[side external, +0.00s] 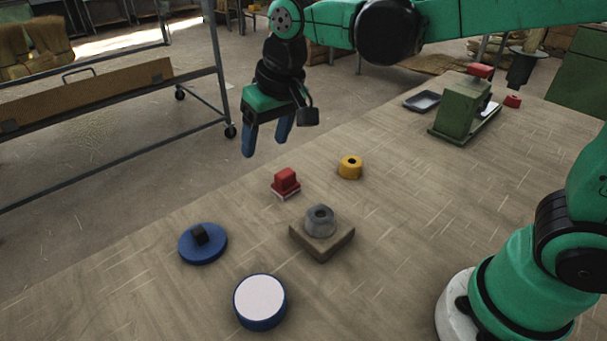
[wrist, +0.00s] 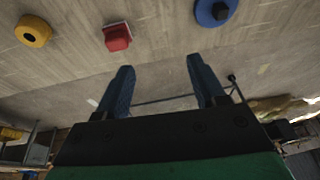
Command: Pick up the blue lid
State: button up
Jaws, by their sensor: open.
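The blue lid (side external: 203,244) is a flat round disc with a dark block-shaped knob on top. It lies on the table near the left edge in the side view, and it also shows at the top right of the wrist view (wrist: 208,16). My gripper (side external: 265,150) is open and empty, pointing down above the table's far left edge, behind and to the right of the lid and well apart from it. In the wrist view both blue fingers (wrist: 160,88) are spread with nothing between them.
A red block (side external: 286,182) and a yellow ring (side external: 350,167) stand nearest my gripper. A grey hollow piece on a square base (side external: 335,247) and a blue round container with a white top (side external: 260,300) are nearby. A green machine (side external: 460,112) and a tray (side external: 421,101) stand farther back.

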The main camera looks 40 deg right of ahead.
jog(key=w+a+f+g, duration=0.1)
jog(key=w+a+f, duration=0.2)
jog(key=a, duration=0.2)
jog(key=g, duration=0.2)
send_over(198, 231)
jog(key=shift+h, duration=0.4)
jog(key=f, duration=0.5)
jog(key=shift+d+f, duration=0.1)
jog(key=shift+d, duration=0.1)
jog(key=shift+a+f, duration=0.25)
jog(key=shift+f, duration=2.8)
grip_shut()
